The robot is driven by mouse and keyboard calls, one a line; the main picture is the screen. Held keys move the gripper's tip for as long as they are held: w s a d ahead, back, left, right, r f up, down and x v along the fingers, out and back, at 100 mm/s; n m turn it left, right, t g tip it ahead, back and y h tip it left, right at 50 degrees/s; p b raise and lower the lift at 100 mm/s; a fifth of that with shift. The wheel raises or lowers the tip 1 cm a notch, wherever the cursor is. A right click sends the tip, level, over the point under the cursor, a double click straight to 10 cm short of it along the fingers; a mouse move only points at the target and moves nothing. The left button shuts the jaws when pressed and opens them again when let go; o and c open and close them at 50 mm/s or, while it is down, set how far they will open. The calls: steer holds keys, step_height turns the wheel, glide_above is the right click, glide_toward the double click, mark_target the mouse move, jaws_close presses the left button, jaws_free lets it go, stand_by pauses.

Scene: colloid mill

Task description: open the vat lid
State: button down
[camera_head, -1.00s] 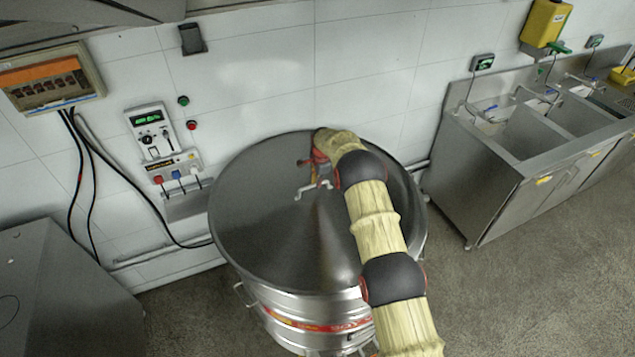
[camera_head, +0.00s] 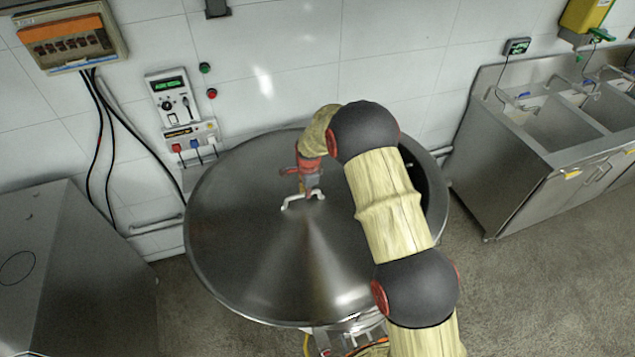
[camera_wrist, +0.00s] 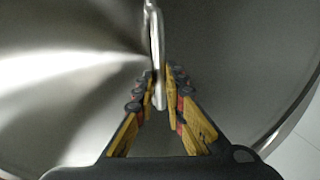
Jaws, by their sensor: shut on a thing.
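The vat lid (camera_head: 262,240) is a wide, shallow steel cone in the middle of the head view. Its pale bar handle (camera_head: 290,203) stands at its centre. My gripper (camera_head: 312,190) is shut on the handle, with my arm reaching over the lid from the right. In the wrist view the handle (camera_wrist: 154,35) runs between the two fingers of the gripper (camera_wrist: 161,80). The steel vat (camera_head: 445,205) shows a dark gap at its right, beside my arm. The lid sits off to the left of the vat and hides most of its body.
A steel cabinet (camera_head: 75,280) stands close on the left. A control panel (camera_head: 172,105) and a breaker box (camera_head: 70,38) hang on the tiled wall behind, with loose cables. A steel sink unit (camera_head: 540,170) stands at the right. Floor between vat and sinks is clear.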

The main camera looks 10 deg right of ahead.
steer(key=b, duration=0.1)
glide_above(297, 214)
steer(key=shift+s, duration=0.15)
steer(key=c, duration=2)
jaws_free()
steer(key=shift+o, duration=0.8)
steer(key=shift+r, duration=0.45)
step_height(297, 214, up, 11)
steer(key=s, duration=0.2)
steer(key=shift+d, duration=0.25)
